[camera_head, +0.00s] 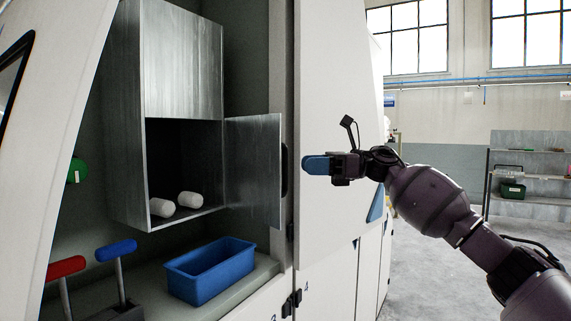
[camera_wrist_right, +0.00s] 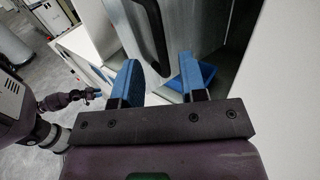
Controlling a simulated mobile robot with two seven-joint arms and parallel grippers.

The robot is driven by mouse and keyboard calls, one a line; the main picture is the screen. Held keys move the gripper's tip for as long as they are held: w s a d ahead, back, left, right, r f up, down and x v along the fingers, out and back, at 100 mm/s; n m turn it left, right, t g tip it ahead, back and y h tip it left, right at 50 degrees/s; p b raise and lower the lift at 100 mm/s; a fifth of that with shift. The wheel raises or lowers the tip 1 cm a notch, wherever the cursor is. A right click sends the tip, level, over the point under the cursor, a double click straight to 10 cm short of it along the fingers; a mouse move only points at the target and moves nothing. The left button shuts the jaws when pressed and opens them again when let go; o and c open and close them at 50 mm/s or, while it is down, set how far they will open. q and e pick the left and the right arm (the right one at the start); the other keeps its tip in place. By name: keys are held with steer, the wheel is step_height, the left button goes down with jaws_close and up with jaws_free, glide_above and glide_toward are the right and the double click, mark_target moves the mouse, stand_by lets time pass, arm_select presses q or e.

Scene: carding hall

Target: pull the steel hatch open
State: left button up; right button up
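The steel hatch (camera_head: 253,170) stands open on the lower part of a grey steel cabinet (camera_head: 182,70), swung out to the right. Its dark handle (camera_head: 285,171) shows at the hatch's right edge, and also in the right wrist view (camera_wrist_right: 156,28). My right gripper (camera_head: 314,165) is just right of the handle, apart from it in the picture. In the right wrist view its two blue fingers (camera_wrist_right: 158,78) are spread with nothing held between them. My left gripper (camera_wrist_right: 92,94) shows small at the left of the wrist view; its opening is too small to tell.
Two white rolls (camera_head: 174,206) lie inside the cabinet. A blue bin (camera_head: 211,270) stands on the ledge below the hatch. Red-handled (camera_head: 66,267) and blue-handled (camera_head: 116,250) levers stand at lower left. A pale panel (camera_head: 335,120) lies behind my right gripper. Open floor and shelves (camera_head: 530,175) are at right.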

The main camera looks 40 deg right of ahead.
mark_target(285, 165)
steer(key=p+x, duration=0.1)
steer(key=x, duration=0.5)
steer(key=shift+w+a, duration=0.1)
steer(key=shift+a, duration=0.1)
steer(key=shift+c, duration=0.2)
jaws_close()
